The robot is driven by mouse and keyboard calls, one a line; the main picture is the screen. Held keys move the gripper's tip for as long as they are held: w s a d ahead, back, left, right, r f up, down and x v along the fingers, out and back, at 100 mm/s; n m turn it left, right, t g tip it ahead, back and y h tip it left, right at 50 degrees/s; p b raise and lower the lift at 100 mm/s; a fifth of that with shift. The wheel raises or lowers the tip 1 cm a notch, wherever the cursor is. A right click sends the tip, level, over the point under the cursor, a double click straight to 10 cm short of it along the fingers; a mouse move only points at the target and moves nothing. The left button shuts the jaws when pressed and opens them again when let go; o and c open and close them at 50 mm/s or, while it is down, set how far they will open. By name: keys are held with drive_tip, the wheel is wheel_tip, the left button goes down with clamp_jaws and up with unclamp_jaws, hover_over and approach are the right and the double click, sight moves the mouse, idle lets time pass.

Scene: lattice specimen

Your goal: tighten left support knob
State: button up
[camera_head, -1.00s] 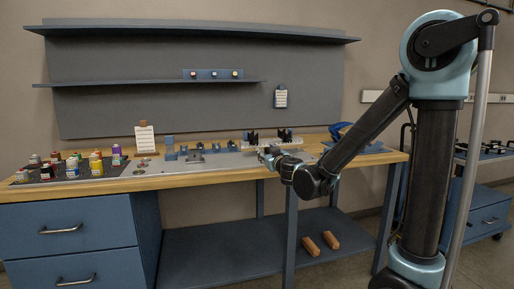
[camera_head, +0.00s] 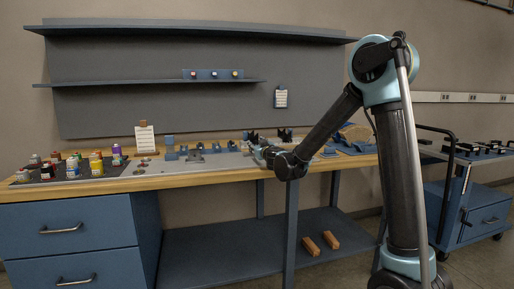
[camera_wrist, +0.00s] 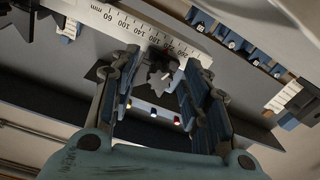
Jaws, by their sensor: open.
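A dark grey star-shaped knob (camera_wrist: 158,80) shows in the wrist view, between the two fingers of my gripper (camera_wrist: 162,64). The fingers are apart on either side of it; I cannot tell whether either one touches it. A white ruled scale (camera_wrist: 130,28) runs just beyond the fingertips. In the head view my gripper (camera_head: 268,153) is low over the bench beside the fixture with two black supports, a left one (camera_head: 254,137) and a right one (camera_head: 285,134). The knob is too small or hidden there.
The wooden-edged bench (camera_head: 200,178) holds several small bottles (camera_head: 96,165) at the left and blue blocks (camera_head: 170,150) in the middle. A shelf (camera_head: 150,83) is on the wall panel behind. A cart (camera_head: 470,200) stands at the right.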

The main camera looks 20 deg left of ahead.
drive_tip(key=shift+w+a, duration=0.1)
drive_tip(key=shift+w, duration=0.05)
clamp_jaws()
drive_tip(key=shift+a, duration=0.15)
